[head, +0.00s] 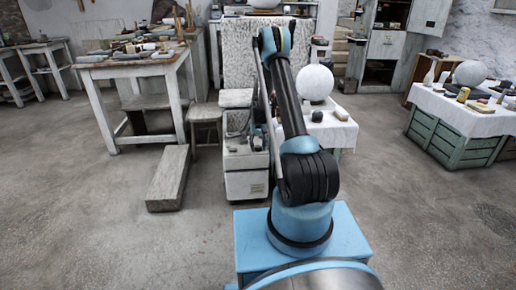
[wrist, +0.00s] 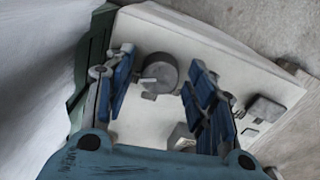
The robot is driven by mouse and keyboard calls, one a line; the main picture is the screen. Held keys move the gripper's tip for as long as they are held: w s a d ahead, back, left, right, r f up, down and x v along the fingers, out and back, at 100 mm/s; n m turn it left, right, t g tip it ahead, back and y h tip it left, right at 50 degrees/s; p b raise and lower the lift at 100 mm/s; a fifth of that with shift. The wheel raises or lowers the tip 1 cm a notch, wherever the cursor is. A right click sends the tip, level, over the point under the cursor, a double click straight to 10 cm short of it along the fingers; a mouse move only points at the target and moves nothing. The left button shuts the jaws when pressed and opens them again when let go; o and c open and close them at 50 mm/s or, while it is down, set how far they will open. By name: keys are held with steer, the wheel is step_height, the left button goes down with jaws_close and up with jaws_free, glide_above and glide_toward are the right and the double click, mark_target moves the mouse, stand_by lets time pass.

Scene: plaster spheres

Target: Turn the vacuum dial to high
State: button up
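The vacuum is a boxy off-white machine (head: 245,184) standing on the floor behind my arm's base in the head view. In the wrist view its pale panel (wrist: 215,52) fills the middle and looks tilted. A round dark grey dial (wrist: 164,69) sits on that panel, with a short light mark on its left part. My gripper (wrist: 160,62) is open, its blue fingers on either side of the dial in the picture. I see no finger touching the dial, and the depth gap is unclear. In the head view my gripper is mostly hidden behind my arm.
A grey block (wrist: 265,107) and small plates sit at the panel's right edge. In the head view, a cloth-covered table with a white sphere (head: 314,82) stands right behind my arm. A wooden stool (head: 205,117) and a long block (head: 169,178) are left. Front floor is clear.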

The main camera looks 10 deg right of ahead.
steer(key=c, duration=0.7)
steer(key=shift+c, duration=0.2)
steer(key=shift+n, duration=0.8)
steer(key=o, duration=1.1)
steer(key=shift+r, duration=0.15)
